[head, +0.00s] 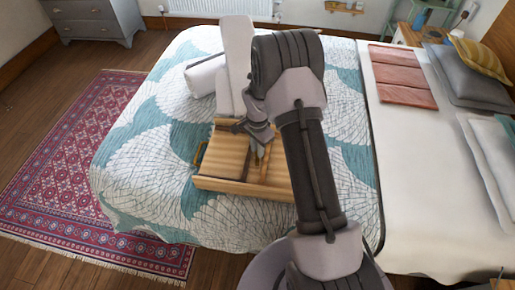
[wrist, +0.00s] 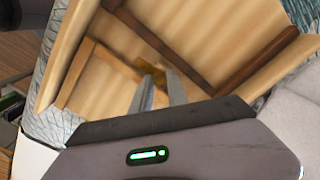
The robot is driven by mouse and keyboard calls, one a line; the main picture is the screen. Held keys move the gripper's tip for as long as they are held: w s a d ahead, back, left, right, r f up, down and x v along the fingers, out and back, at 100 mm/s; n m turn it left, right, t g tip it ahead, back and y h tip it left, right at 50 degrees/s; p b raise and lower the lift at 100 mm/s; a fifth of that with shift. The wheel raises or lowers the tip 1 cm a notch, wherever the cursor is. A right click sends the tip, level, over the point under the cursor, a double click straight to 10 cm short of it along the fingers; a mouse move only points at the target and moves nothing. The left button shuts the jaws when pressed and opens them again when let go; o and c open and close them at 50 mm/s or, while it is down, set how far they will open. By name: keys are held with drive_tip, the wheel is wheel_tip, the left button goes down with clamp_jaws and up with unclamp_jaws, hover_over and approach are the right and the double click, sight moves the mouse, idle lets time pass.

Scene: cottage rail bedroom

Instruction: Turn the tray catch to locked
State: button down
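The wooden tray (head: 229,187) lies on the bed in the head view, with a handle loop at its left end. In the wrist view its pale slatted floor and darker rails (wrist: 252,64) fill the upper part. A small brass-coloured piece, apparently the tray catch (wrist: 178,76), shows just beyond my fingertips. My gripper (wrist: 158,82) points down at the tray, its two silver fingers apart with a narrow gap. I cannot tell whether they touch the catch. The catch's setting is not readable.
The tray rests on a teal and white patterned quilt (head: 130,180). Folded pink cloth (head: 402,75) and grey pillows (head: 465,80) are to the right. Quilt left of the tray is clear.

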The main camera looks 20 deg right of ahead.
drive_tip(key=shift+n, duration=0.3)
drive_tip(key=n, duration=0.3)
drive_tip(key=n+p, duration=0.1)
drive_tip(key=n, duration=0.3)
drive_tip(key=shift+n, duration=0.3)
drive_tip(key=n+p, duration=0.1)
drive_tip(key=n, duration=0.3)
drive_tip(key=shift+n, duration=2)
drive_tip(key=c, duration=1.3)
unclamp_jaws()
